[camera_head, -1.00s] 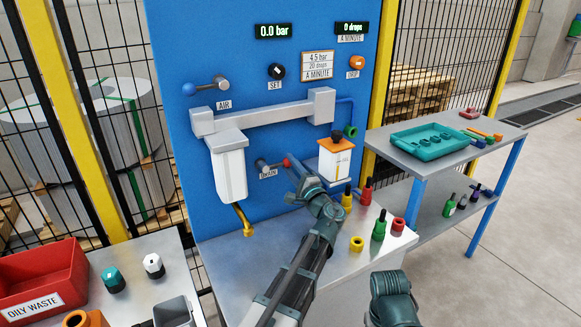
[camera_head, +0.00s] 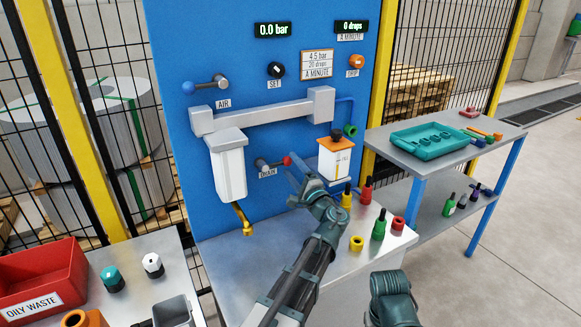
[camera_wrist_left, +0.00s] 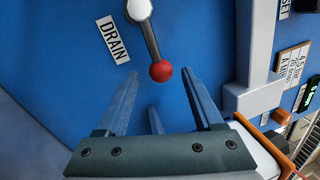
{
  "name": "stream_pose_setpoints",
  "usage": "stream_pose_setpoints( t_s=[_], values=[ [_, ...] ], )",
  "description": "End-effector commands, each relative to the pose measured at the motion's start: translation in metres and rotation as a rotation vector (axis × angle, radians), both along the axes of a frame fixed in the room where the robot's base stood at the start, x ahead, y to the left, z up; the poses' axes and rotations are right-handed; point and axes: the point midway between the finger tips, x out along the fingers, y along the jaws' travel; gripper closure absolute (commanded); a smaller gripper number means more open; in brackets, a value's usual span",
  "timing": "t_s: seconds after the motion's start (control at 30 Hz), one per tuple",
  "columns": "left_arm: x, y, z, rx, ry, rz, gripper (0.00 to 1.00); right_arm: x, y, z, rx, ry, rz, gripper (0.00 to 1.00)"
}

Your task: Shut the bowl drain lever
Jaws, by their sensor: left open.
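The bowl drain lever (camera_head: 273,163) is a dark rod with a red ball knob (camera_head: 288,160) on the blue panel, above the DRAIN label (camera_head: 268,173). It points right from its grey pivot in the head view. In the left wrist view the red knob (camera_wrist_left: 160,71) lies at the far end of the gap between my two fingers. My left gripper (camera_head: 297,178) is open and empty, just below and right of the knob. I see no clear contact. The white filter bowl (camera_head: 230,172) with a brass drain spout (camera_head: 243,218) hangs to the left.
An oil cup (camera_head: 336,160) with an orange top is close right of my left gripper. Bottles and coloured rings, including a green bottle (camera_head: 379,225), stand on the bench below. A side table (camera_head: 430,160) holds a teal tray (camera_head: 430,139).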

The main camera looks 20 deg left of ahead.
Motion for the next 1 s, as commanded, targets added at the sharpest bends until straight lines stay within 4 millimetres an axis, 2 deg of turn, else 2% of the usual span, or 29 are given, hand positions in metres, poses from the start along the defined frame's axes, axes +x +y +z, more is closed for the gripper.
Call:
stream_pose_setpoints(
  t_s=[0.3, 0.5, 0.7, 1.0],
  values=[
    [-0.048, -0.051, -0.016, 0.000, 0.000, -0.004, 0.31, 0.000, 0.000, -0.016, 0.000, 0.000, 0.000, 0.50],
    [-0.069, -0.076, -0.022, -0.001, 0.000, -0.003, 0.31, 0.000, 0.000, -0.022, 0.000, 0.000, 0.000, 0.50],
    [-0.080, -0.088, -0.025, 0.000, 0.000, -0.001, 0.31, 0.000, 0.000, -0.025, 0.000, 0.000, 0.000, 0.50],
    [-0.082, -0.091, -0.025, 0.000, 0.000, -0.001, 0.31, 0.000, 0.000, -0.025, 0.000, 0.000, 0.000, 0.50]
  ],
)
